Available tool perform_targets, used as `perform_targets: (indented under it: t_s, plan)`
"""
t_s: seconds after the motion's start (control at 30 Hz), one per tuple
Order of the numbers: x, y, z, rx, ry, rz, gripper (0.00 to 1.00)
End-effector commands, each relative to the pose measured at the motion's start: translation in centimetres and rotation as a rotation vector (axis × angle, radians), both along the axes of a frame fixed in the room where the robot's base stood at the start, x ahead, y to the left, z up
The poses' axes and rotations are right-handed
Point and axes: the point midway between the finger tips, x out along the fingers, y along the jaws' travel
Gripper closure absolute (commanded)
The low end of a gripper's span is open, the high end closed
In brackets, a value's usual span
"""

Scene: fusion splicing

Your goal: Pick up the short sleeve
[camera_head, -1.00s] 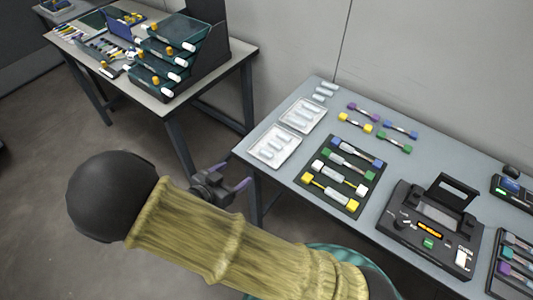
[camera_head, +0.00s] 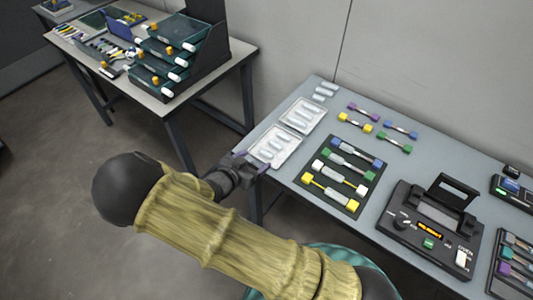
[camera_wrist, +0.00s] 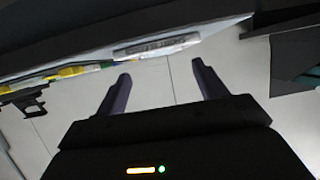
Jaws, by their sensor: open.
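Small pale sleeves lie in two clear trays at the left end of the right-hand table in the head view: the front tray (camera_head: 258,157) and the back tray (camera_head: 317,104). A few more loose pale sleeves (camera_head: 325,91) lie behind them. I cannot tell for sure which are the short ones. My gripper (camera_head: 250,164) is at the table's left edge, beside the front tray and partly overlapping its near corner in the picture. In the wrist view my gripper (camera_wrist: 160,72) is open, with nothing between its fingers. A clear tray-like shape (camera_wrist: 156,44) shows ahead of the fingertips.
A black mat (camera_head: 322,193) with colour-ended holders lies right of the trays. Several coloured connector pieces (camera_head: 355,123) lie behind it. A black splicing machine (camera_head: 430,222) stands farther right. Another table with stacked teal bins (camera_head: 170,55) stands at the back left.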

Motion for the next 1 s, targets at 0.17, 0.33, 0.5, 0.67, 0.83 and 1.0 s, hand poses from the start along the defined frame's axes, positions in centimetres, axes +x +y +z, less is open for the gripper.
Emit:
perform_targets:
  t_s: [0.17, 0.33, 0.5, 0.67, 0.83, 1.0]
  plan:
    - [1.2, -0.9, -0.9, -0.004, -0.001, -0.001, 0.29]
    - [2.9, -2.2, -2.0, -0.003, -0.001, -0.001, 0.29]
    - [3.7, -2.7, -2.4, -0.001, 0.000, 0.000, 0.29]
    - [3.6, -2.7, -2.4, 0.000, 0.000, 0.000, 0.29]
    - [3.6, -2.7, -2.4, 0.000, 0.000, 0.000, 0.29]
    - [3.6, -2.7, -2.4, 0.000, 0.000, 0.000, 0.33]
